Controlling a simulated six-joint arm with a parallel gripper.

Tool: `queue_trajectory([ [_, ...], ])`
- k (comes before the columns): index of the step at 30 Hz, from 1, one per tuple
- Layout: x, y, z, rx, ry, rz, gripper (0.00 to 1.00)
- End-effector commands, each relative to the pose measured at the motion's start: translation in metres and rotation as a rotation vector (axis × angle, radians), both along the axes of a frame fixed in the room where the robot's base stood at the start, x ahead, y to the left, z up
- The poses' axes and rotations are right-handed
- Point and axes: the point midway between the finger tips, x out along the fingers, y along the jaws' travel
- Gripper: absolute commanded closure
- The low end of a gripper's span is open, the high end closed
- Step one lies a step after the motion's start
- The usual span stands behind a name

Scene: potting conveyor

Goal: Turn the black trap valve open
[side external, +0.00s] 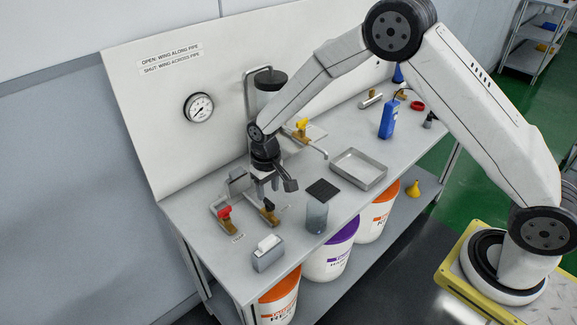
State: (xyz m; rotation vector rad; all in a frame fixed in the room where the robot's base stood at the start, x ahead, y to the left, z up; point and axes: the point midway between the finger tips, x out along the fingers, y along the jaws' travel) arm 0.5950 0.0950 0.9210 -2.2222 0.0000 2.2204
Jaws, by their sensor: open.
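The black trap valve (268,206) sits low on the bench, with a brass body showing at its front end. Its black wing is small and partly hidden under my gripper, so I cannot tell whether it lies along or across the pipe. My gripper (265,192) points down just above this valve with its jaws open and nothing visible between them. I cannot tell whether the fingers touch the wing. A wall sign (170,58) reads "OPEN: WING ALONG PIPE" and "SHUT: WING ACROSS PIPE".
A red-winged valve (225,212) stands close left of my gripper, and a yellow-winged valve (302,125) behind right. A round gauge (199,107) hangs on the back panel.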

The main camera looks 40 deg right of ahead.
Motion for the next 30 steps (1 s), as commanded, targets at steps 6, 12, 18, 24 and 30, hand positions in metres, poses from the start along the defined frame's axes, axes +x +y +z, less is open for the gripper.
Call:
queue_trajectory([
  [6, 0.0, 0.0, 0.027, 0.0, -0.002, 0.0, 0.49],
  [12, 0.0, 0.0, 0.037, 0.0, -0.001, 0.0, 0.49],
  [18, 0.0, 0.0, 0.038, 0.0, 0.0, 0.0, 0.49],
  [24, -0.001, -0.001, 0.039, 0.0, -0.001, 0.0, 0.49],
  [30, -0.009, -0.008, 0.048, 0.003, -0.014, -0.001, 0.49],
])
